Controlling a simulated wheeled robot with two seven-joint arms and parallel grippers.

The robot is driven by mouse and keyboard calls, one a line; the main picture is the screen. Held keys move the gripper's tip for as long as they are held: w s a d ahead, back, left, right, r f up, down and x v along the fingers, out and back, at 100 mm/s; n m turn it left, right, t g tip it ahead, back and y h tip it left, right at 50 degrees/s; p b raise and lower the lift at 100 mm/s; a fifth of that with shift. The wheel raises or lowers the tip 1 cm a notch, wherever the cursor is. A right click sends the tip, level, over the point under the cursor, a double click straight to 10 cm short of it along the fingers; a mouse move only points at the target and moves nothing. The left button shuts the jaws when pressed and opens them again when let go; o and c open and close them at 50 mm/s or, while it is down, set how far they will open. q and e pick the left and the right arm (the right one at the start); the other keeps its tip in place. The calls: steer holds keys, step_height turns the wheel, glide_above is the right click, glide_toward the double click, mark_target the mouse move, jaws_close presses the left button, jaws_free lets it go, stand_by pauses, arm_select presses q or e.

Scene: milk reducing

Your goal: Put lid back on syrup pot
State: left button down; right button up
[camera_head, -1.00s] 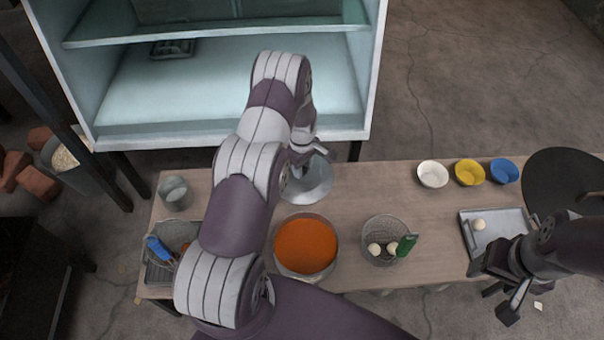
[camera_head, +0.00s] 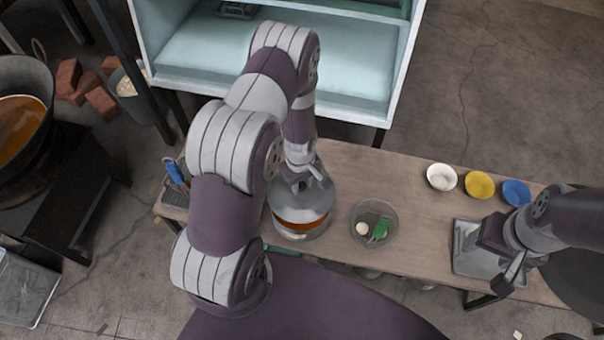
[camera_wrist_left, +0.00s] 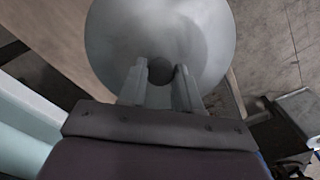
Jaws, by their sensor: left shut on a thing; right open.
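The syrup pot (camera_head: 300,234) stands near the table's front edge. A band of orange syrup (camera_head: 300,223) shows below the lid. The grey metal lid (camera_head: 288,202) hangs over the pot, covering most of its opening from this view; I cannot tell whether its edge touches the rim. My left gripper (camera_head: 304,181) is shut on the lid's knob. In the left wrist view the fingers (camera_wrist_left: 160,76) hold the knob at the middle of the round lid (camera_wrist_left: 160,30). My right gripper (camera_head: 508,272) is open and empty by the metal tray at the right.
A bowl (camera_head: 375,222) with white balls and a green-handled tool stands right of the pot. White (camera_head: 441,177), yellow (camera_head: 480,185) and blue (camera_head: 516,192) bowls line the back right. A metal tray (camera_head: 462,262) lies below my right arm. A pale cabinet (camera_head: 350,80) stands behind the table.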

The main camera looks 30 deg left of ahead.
mark_target(301, 194)
arm_select(q)
step_height(301, 194, down, 5)
steer(key=b, duration=0.4)
steer(key=shift+r, duration=0.15)
steer(key=shift+f+b, duration=0.65)
steer(key=shift+f, duration=0.15)
steer(key=shift+r+p, duration=0.1)
steer(key=shift+p, duration=0.35)
steer(key=shift+f, duration=0.2)
stand_by(0.6)
stand_by(0.4)
stand_by(0.3)
steer(key=shift+c, duration=1.1)
jaws_free()
